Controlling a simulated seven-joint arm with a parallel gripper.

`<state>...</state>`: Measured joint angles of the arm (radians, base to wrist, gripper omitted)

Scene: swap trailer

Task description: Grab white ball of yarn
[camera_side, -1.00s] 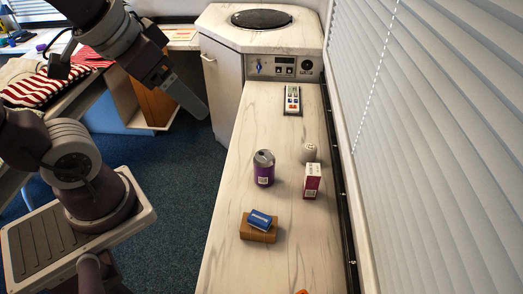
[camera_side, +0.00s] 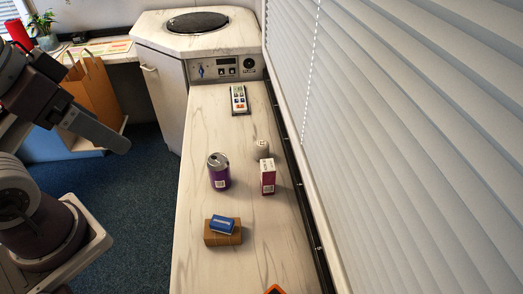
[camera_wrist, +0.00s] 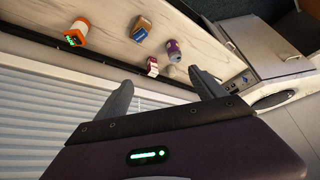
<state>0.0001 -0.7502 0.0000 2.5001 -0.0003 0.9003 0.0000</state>
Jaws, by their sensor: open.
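A small whitish round object (camera_side: 261,149), which looks like the white ball of yarn, sits on the marble-look counter (camera_side: 205,130) behind a red and white box (camera_side: 268,177). The box partly hides it. In the wrist view I cannot make the ball out clearly near the box (camera_wrist: 152,67) and the purple can (camera_wrist: 173,48). My gripper (camera_side: 120,145) is to the left of the counter, apart from everything on it. In the wrist view its two fingers (camera_wrist: 160,80) are spread, with nothing held between them.
The purple can (camera_side: 219,171) stands left of the ball. A blue package (camera_side: 222,225) lies on a brown block (camera_side: 215,239) nearer the front. An orange device (camera_wrist: 77,34) and a remote (camera_side: 239,98) are also on the counter. Window blinds (camera_side: 410,120) border its right side.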

